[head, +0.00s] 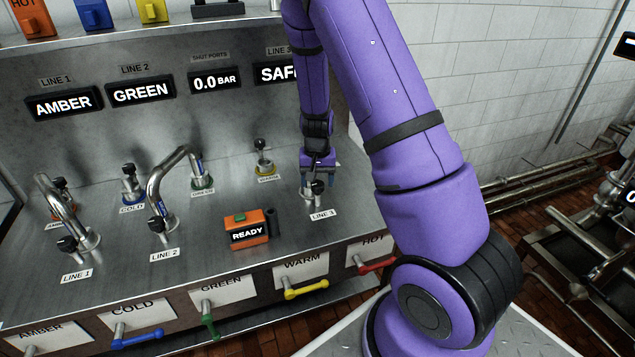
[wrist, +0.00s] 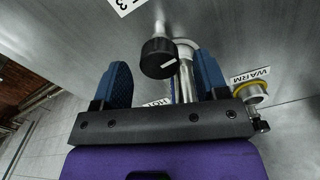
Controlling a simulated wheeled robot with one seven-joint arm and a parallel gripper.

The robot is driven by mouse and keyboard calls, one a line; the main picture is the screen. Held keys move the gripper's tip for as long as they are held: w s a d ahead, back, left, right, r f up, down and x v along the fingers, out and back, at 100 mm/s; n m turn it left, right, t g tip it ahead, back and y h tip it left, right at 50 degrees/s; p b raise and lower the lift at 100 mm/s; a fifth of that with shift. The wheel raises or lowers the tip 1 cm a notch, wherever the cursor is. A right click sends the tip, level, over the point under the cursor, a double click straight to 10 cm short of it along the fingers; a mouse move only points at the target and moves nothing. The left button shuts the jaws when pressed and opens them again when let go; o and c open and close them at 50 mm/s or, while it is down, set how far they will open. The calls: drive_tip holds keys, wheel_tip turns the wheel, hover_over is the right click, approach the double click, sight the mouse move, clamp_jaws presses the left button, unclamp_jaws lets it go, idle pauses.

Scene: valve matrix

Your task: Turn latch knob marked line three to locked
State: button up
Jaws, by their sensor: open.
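The line three latch knob (head: 317,188) stands on the steel bench behind the LINE 3 label (head: 323,215). In the wrist view it is a round black knob (wrist: 158,58) with a white pointer mark, on a metal fitting. My gripper (head: 318,175) is at the knob, pointing down. In the wrist view its two blue-padded fingers (wrist: 165,82) are apart, one on each side of the knob's near part, with gaps visible. I cannot tell the marked positions around the knob. The line three display (head: 277,73) shows "SAF", the rest hidden by my arm.
A WARM port (head: 264,168) stands left of my gripper. An orange READY box (head: 246,228) sits on the bench. Curved pipes join ports at LINE 1 and LINE 2 (head: 160,205). Coloured handles, including a red one (head: 376,266), line the front.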

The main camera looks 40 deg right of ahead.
drive_tip(key=shift+f, duration=0.55)
drive_tip(key=c, duration=0.9)
drive_tip(key=shift+m, duration=0.8)
drive_tip(key=o, duration=0.9)
